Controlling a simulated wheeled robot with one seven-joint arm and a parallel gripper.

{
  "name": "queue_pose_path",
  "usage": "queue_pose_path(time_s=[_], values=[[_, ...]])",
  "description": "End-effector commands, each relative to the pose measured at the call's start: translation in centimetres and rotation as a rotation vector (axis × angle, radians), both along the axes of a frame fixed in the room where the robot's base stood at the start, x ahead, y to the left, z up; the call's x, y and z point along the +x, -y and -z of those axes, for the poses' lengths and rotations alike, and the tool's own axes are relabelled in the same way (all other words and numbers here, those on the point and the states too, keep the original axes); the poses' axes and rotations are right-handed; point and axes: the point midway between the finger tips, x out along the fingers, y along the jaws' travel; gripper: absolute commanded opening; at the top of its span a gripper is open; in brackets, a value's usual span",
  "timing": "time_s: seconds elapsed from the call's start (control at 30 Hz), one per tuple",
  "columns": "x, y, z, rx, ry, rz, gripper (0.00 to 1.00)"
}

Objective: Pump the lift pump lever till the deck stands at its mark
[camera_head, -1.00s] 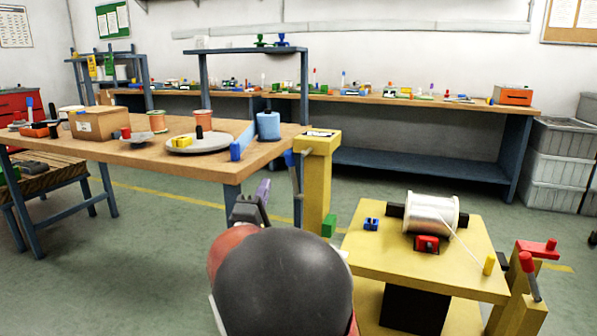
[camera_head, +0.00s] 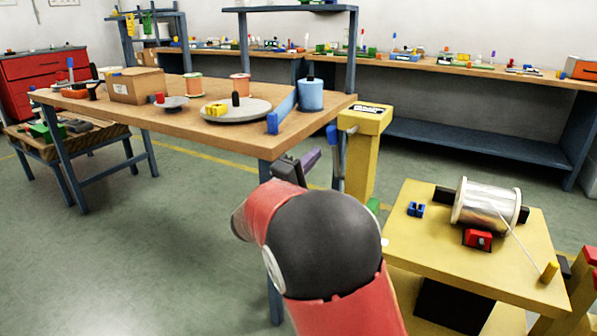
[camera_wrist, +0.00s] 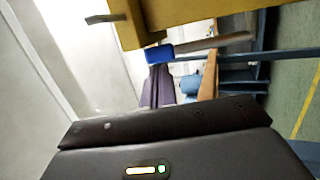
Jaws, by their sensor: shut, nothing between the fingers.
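A lever with a blue knob (camera_head: 332,135) and a grey shaft (camera_head: 337,172) hangs at the left side of a yellow post (camera_head: 360,165). The post has a small label on top, too small to read. The yellow deck (camera_head: 410,248) stands to the right of the post, on a dark support. I cannot make out its mark. My gripper (camera_head: 314,157), with purple fingers, is shut and empty, just left of and below the knob. In the wrist view the purple fingertips (camera_wrist: 158,72) are close to the blue knob (camera_wrist: 160,53); I cannot tell whether they touch.
A silver spool (camera_head: 485,203), a red block (camera_head: 478,239) and a small blue piece (camera_head: 416,210) sit on the deck. A wooden table (camera_head: 180,128) stands close on the left. Another post with red parts (camera_head: 590,256) is at the right edge. Open floor lies at lower left.

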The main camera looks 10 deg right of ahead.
Motion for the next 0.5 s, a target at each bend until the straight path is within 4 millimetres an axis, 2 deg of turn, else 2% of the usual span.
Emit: queue_pose_path(time_s=[0.03,0.2,0.5], values=[[0.6,0.8,-0.5,-0.001,0.002,0.003,0.00],[2.0,2.3,-1.2,0.000,0.000,0.001,0.00],[2.7,3.0,-1.5,-0.001,0.000,-0.002,0.00]])
